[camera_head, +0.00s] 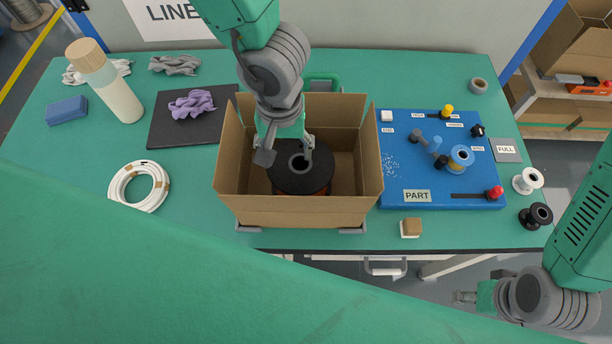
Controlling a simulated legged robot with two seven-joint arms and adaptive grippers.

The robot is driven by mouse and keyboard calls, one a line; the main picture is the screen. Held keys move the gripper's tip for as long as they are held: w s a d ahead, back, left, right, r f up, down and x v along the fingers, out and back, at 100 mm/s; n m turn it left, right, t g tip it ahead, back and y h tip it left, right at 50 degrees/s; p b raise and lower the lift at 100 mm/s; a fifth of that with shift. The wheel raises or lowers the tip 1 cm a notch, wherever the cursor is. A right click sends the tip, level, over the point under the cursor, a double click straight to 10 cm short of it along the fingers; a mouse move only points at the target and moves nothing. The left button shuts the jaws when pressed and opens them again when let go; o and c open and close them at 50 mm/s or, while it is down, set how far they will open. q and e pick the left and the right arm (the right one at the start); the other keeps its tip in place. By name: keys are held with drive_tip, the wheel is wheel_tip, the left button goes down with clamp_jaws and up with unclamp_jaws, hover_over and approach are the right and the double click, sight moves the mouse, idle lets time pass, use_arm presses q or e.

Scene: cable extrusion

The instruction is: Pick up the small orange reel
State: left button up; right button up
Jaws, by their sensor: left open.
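A reel with a black top flange and a round centre hole (300,182) lies inside an open cardboard box (290,210) at the middle of the table. A little orange shows under its flange, and the rest is hidden by the flange and box wall. My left gripper (286,152) is open, pointing down into the box. Its fingers are apart over the back left part of the flange; I cannot tell whether they touch it. My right gripper (464,297) is at the lower right, off the table's front edge and away from the reel; its finger opening is unclear.
A blue panel (445,180) with knobs stands right of the box. White (528,181) and black (536,216) spools are further right. A white cable coil (139,186), bottle (118,97) and dark mat (190,130) are left. A green surface fills the lower left.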

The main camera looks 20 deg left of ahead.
sight(279, 162)
use_arm(q)
drive_tip(key=f, duration=0.2)
drive_tip(key=a+f+b, duration=0.1)
drive_tip(key=shift+w+f, duration=0.1)
drive_tip(key=shift+f, duration=0.3)
drive_tip(key=shift+a+f, duration=0.25)
drive_tip(key=shift+a, duration=0.1)
drive_tip(key=f+b, duration=0.1)
drive_tip(key=f, duration=0.1)
drive_tip(key=f+b, duration=0.1)
drive_tip(key=f, duration=0.1)
drive_tip(key=shift+d+f, duration=0.2)
drive_tip(key=shift+f, duration=0.15)
drive_tip(key=shift+d+f, duration=0.2)
drive_tip(key=shift+d, duration=0.25)
drive_tip(key=shift+a, duration=0.45)
clamp_jaws()
drive_tip(key=shift+a, duration=0.2)
use_arm(e)
drive_tip(key=f, duration=0.1)
drive_tip(key=a+f, duration=0.1)
drive_tip(key=f, duration=0.1)
drive_tip(key=shift+a+f, duration=0.15)
drive_tip(key=shift+a, duration=0.05)
